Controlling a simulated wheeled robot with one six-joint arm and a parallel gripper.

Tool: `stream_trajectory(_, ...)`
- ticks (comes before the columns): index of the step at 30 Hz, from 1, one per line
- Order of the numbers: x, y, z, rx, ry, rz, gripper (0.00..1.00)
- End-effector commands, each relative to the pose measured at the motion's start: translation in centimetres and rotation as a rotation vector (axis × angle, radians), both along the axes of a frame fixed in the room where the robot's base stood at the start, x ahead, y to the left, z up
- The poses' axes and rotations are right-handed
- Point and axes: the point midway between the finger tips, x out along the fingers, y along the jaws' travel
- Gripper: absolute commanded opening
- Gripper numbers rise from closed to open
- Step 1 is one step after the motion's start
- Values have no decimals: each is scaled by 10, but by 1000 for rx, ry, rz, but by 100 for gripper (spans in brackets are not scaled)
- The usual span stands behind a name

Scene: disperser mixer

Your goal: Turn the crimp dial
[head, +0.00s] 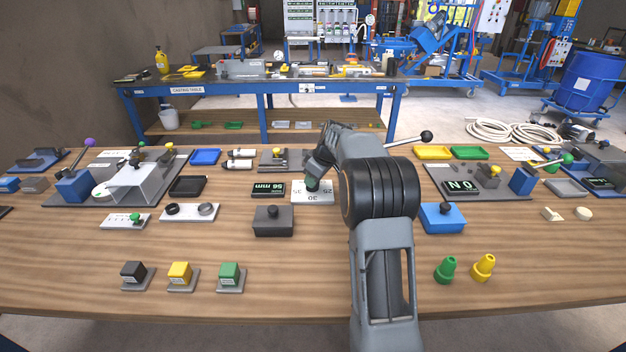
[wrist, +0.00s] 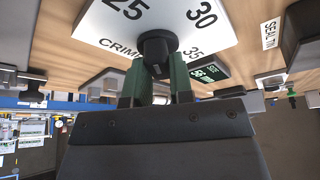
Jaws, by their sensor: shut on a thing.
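The crimp dial is a black knob (wrist: 156,46) on a white plate (wrist: 190,18) marked 25, 30, 35 and partly readable "CRIM". In the head view the plate (head: 326,199) lies on the wooden table, and my arm and gripper hide the knob. My gripper (wrist: 158,69) has green fingers, one on each side of the knob, and is shut on it. In the head view my gripper (head: 313,184) points down onto the plate. I cannot tell which number the knob points to.
A black display (head: 268,189) reading 56 mm is left of the plate. A dark grey box (head: 273,222) with a knob stands in front, and a blue box (head: 442,218) to the right. A grey fixture (head: 279,161) is behind.

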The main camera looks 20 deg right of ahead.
Motion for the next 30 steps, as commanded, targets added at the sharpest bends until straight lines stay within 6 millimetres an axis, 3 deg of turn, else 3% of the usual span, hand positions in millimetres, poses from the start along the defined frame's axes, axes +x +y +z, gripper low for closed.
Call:
stream_trajectory(18,0,0,0,-2,1,41,0)
stream_trajectory(19,0,0,0,-2,1,41,22)
stream_trajectory(27,0,0,0,-1,0,39,47)
stream_trajectory(30,0,0,0,-1,0,39,47)
